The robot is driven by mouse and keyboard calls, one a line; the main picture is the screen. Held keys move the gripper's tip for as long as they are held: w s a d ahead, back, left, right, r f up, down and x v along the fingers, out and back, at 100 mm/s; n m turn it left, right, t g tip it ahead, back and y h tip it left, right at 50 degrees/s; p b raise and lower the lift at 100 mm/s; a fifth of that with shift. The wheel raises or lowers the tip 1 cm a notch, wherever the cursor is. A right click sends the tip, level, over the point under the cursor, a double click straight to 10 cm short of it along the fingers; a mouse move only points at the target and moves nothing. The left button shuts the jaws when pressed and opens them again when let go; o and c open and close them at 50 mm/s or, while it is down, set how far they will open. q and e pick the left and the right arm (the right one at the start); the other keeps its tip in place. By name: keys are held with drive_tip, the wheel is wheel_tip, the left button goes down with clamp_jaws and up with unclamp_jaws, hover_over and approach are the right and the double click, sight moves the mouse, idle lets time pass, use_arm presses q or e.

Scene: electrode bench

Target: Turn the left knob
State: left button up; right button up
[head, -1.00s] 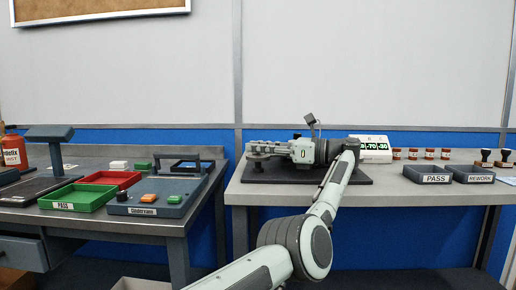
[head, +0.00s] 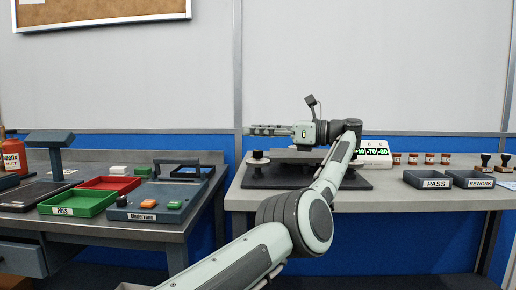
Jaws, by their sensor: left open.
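A dark round knob (head: 257,155) with a pale underside stands at the left end of a fixture on a dark base plate (head: 345,183) on the right bench. A grey block (head: 290,155) of the fixture lies to the right of the knob. My left gripper (head: 256,130) is open, with its fingers pointing left, and appears above and apart from the knob. Any other knob is hidden behind my left arm or cannot be made out. A display (head: 374,152) behind the fixture shows green figures that seem to read +10, -70, -30. My right gripper is not in view.
Several red-brown jars (head: 429,159) stand behind a PASS tray (head: 427,179) and a REWORK tray (head: 473,179), with stamps (head: 486,162) at the right. The left bench holds a button box (head: 152,213), a green tray (head: 78,203) and a red tray (head: 108,183).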

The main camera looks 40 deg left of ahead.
use_arm(q)
drive_tip(key=shift+r, duration=2)
